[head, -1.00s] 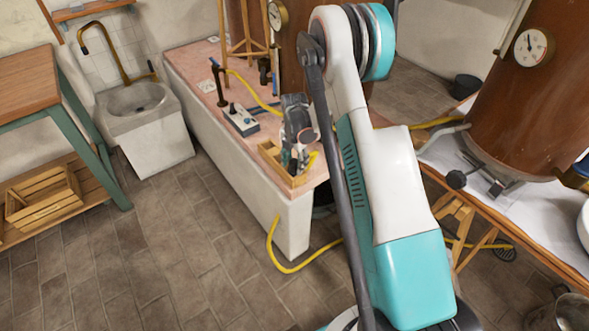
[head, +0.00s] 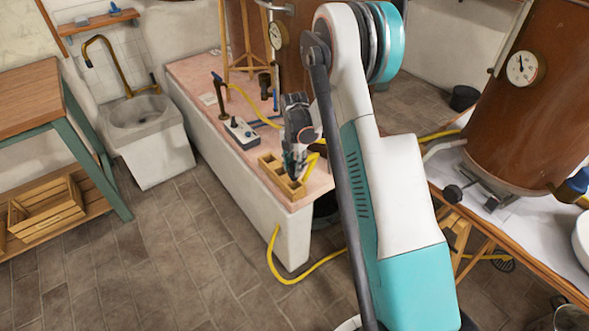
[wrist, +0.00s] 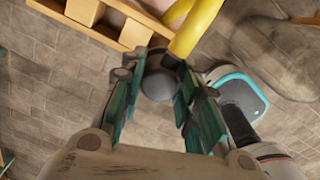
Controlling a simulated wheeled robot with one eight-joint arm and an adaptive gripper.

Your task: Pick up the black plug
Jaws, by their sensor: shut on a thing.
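In the wrist view, a dark grey rounded thing (wrist: 158,84), which looks like the black plug, sits between the two green-padded fingers of my gripper (wrist: 158,75). My gripper is shut on it. In the head view my gripper (head: 291,165) is at the near end of the pink-topped bench, above the wooden divided box. The plug cannot be made out in the head view, where the fingers and box crowd it.
The wooden box (head: 297,190) stands at the bench (head: 318,188) corner. A yellow hose (wrist: 197,25) passes close to my fingers in the wrist view. A grey control box (head: 241,133) and taps stand farther back. Tiled floor lies open to the left.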

